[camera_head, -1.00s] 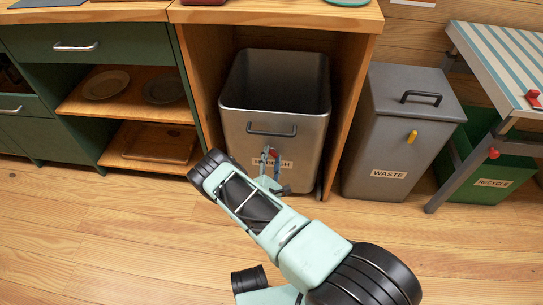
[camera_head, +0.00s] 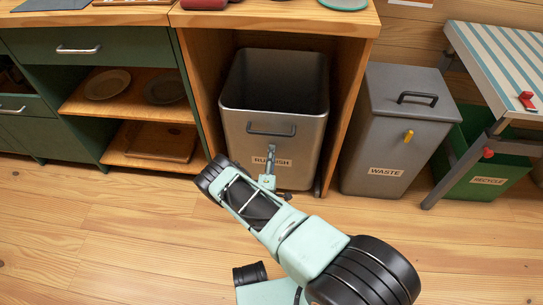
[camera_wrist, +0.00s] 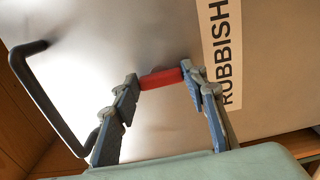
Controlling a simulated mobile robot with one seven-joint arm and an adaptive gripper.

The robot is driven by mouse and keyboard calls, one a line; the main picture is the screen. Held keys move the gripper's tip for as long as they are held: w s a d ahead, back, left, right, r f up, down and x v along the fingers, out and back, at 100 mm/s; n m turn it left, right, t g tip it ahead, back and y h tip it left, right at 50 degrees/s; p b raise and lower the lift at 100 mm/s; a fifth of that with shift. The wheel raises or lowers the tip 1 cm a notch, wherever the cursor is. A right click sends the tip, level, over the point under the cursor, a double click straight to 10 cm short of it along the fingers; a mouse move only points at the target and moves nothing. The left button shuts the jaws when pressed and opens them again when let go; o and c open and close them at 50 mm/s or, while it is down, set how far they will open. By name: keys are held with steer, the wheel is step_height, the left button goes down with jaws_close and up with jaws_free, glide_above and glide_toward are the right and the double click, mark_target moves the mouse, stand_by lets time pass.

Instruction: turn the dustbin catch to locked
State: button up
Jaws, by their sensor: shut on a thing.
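The steel dustbin (camera_head: 306,148) marked RUBBISH stands in an open bay under the counter, its top open. In the wrist view its front wall (camera_wrist: 165,40) fills much of the picture. A small red catch (camera_wrist: 161,78) on that wall lies between the fingertips of my gripper (camera_wrist: 160,84), which is shut on it. The catch's long side runs roughly from the bin's dark handle (camera_wrist: 68,105) toward the label (camera_wrist: 224,60). In the head view my gripper (camera_head: 272,150) is against the bin's front, below the handle (camera_head: 271,129), and the catch is hidden.
Wooden bay panels (camera_head: 348,125) stand close on both sides of the bin. The front floor (camera_head: 110,240) is clear.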

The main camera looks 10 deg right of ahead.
stand_by(0.5)
steer(key=o, duration=1.2)
steer(key=shift+c, duration=0.2)
